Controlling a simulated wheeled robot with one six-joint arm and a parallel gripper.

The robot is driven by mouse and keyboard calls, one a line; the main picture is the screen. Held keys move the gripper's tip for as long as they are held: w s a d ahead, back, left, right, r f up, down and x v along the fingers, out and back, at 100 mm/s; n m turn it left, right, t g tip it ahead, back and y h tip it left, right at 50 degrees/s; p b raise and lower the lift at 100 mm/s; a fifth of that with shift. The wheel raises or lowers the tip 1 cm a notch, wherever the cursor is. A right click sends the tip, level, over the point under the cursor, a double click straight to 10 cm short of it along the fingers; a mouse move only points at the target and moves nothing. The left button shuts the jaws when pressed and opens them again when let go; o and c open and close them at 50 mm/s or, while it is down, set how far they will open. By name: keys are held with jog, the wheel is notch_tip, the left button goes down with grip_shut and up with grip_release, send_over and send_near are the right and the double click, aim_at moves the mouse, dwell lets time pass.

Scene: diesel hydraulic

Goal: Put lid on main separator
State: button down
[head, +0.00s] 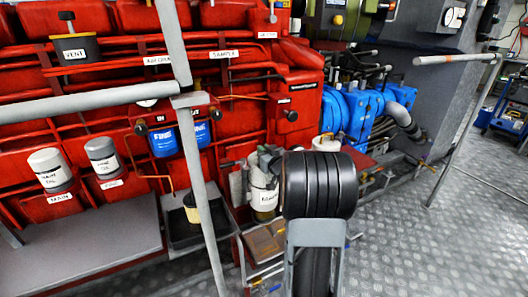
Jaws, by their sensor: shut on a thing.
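No lid can be made out for certain, and no label clearly reads main separator. A label below the left one seems to read MAIN. My black ribbed arm link fills the lower middle and hides what lies behind it. My gripper's fingers cannot be made out.
A grey railing post (205,205) and a horizontal rail (80,104) cross the view before the red engine (240,45). Blue machinery (350,108) stands behind. The metal floor (430,240) at right is clear.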

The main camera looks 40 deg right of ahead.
jog(key=shift+f+b, duration=0.4)
jog(key=shift+f, duration=0.1)
jog(key=c, duration=1.1)
grip_release()
jog(key=shift+s, duration=0.1)
jog(key=s+a+p, duration=0.2)
jog(key=s, duration=1.1)
jog(key=shift+s, duration=0.3)
jog(key=w+a+r+g+h+p, duration=0.1)
jog(key=a+r+g+p, duration=0.25)
jog(key=r+p, duration=0.35)
jog(key=a+r+g+h+p, duration=0.1)
jog(key=a+r+g+p, duration=0.2)
jog(key=a+r+p, duration=0.3)
jog(key=s+a+r+n+g+y+p, duration=0.1)
jog(key=s+a+r+g+y+p, duration=0.1)
jog(key=s+a+r+g+p, duration=0.2)
jog(key=s+a+r+g+y+p, duration=0.2)
jog(key=s+a+p, duration=0.5)
jog(key=a, duration=0.4)
notch_tip(320, 180, up, 2)
jog(key=shift+s+a+r+n+g+y, duration=0.2)
jog(key=shift+s+a+n+g+y, duration=0.15)
jog(key=shift+s+g, duration=0.35)
